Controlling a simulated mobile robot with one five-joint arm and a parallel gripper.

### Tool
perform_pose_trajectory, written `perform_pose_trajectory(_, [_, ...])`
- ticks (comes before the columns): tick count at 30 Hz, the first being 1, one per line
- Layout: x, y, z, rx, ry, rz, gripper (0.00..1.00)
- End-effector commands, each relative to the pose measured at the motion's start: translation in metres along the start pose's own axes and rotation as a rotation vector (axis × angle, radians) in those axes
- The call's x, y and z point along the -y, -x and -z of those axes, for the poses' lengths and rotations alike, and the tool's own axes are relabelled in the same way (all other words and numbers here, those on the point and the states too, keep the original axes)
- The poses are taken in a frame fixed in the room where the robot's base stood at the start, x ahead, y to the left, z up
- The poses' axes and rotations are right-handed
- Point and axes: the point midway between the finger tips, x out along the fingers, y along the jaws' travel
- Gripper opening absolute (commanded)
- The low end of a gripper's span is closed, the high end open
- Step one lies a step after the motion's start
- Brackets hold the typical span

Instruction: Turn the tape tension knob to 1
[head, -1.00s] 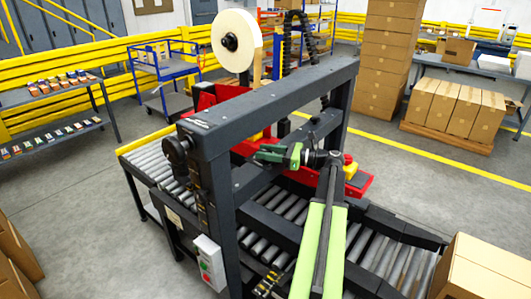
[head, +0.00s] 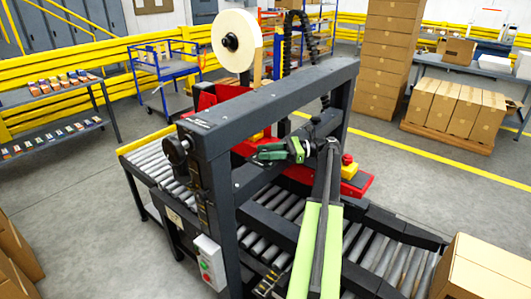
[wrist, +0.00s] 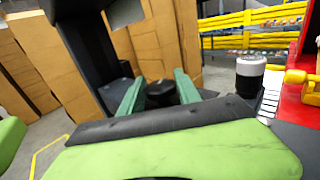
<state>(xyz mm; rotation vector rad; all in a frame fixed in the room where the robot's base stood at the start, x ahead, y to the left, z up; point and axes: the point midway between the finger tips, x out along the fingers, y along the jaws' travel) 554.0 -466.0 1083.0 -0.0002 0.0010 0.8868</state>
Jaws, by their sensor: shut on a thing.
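My gripper (head: 262,152) has green fingers and reaches left under the top beam of the dark machine frame (head: 275,95). In the wrist view its two fingers (wrist: 160,84) stand on either side of a round black knob (wrist: 160,94) and are shut on it. This looks like the tape tension knob, but no label shows. The knob's lower part is hidden by my gripper, and no pointer or number can be read. In the head view the knob is hidden or too small to make out.
A red part (wrist: 308,60) is at the far right. In the head view, the tape roll (head: 237,42) stands behind the frame and a red button (head: 347,159) right of my wrist.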

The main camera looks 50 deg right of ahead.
Motion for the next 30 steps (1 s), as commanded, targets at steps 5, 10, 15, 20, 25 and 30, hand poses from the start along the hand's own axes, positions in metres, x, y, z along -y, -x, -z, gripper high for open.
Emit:
perform_pose_trajectory(5, [-0.001,0.001,0.0,0.0,0.0,0.0,0.0])
perform_pose_trajectory(10, [0.0,0.001,0.0,0.0,0.0,0.001,0.59])
perform_pose_trajectory(15, [0.0,0.001,0.0,0.0,0.0,0.001,0.59])
perform_pose_trajectory(20, [0.0,0.0,-0.004,0.0,0.0,0.001,0.59])
perform_pose_trajectory(25, [0.0,-0.003,-0.031,0.0,0.0,-0.004,0.59])
perform_pose_trajectory(30, [-0.001,0.0,-0.056,0.0,0.0,-0.008,0.59])
